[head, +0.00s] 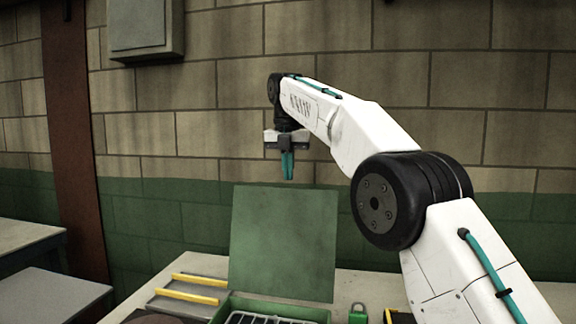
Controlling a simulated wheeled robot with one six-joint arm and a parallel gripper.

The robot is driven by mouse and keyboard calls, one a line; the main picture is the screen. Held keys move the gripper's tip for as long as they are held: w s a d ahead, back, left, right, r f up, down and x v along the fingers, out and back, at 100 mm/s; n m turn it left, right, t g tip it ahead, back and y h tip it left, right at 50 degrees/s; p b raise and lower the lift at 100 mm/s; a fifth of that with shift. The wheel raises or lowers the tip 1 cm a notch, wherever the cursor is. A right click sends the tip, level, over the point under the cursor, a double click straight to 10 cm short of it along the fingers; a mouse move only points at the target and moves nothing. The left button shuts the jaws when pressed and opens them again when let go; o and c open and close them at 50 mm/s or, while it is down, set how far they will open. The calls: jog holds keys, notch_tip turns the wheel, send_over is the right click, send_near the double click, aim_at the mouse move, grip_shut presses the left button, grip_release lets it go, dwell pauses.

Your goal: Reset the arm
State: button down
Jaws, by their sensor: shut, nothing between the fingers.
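My white arm reaches in from the lower right of the head view. It bends at a black joint and ends high above the workbench. My gripper (287,166) points down at the end of the arm, with its teal fingers together and nothing between them. It hangs in front of the block wall, just above the top edge of an upright green lid in the picture. It appears clear of the lid, though the depth between them is hard to tell.
A green box (268,310) with its lid (283,242) standing open sits on the pale workbench (130,304). A yellow-edged rack (189,290) lies left of it. A small green padlock-like item (358,313) is to the right. Grey tables (50,297) stand at far left.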

jog(key=s+d+r+m, duration=0.2)
jog(key=d+r, duration=0.1)
jog(key=s+d+r+m, duration=0.1)
jog(key=shift+s+d+r+m, duration=0.25)
jog(key=shift+r+m, duration=0.05)
jog(key=shift+m, duration=0.1)
jog(key=s+d+f+m, duration=0.1)
jog(key=s+d+m, duration=0.6)
jog(key=s, duration=0.2)
jog(key=s+d+f+m, duration=0.1)
jog(key=s+d+m, duration=0.55)
jog(key=s, duration=0.35)
jog(key=s+d+f+m, duration=0.3)
jog(key=s+f+m, duration=0.5)
jog(key=s+f, duration=0.3)
jog(key=s+d+f+m, duration=0.4)
jog(key=s+f+m, duration=0.4)
jog(key=s+f, duration=0.3)
jog(key=s, duration=0.4)
jog(key=shift+s, duration=0.25)
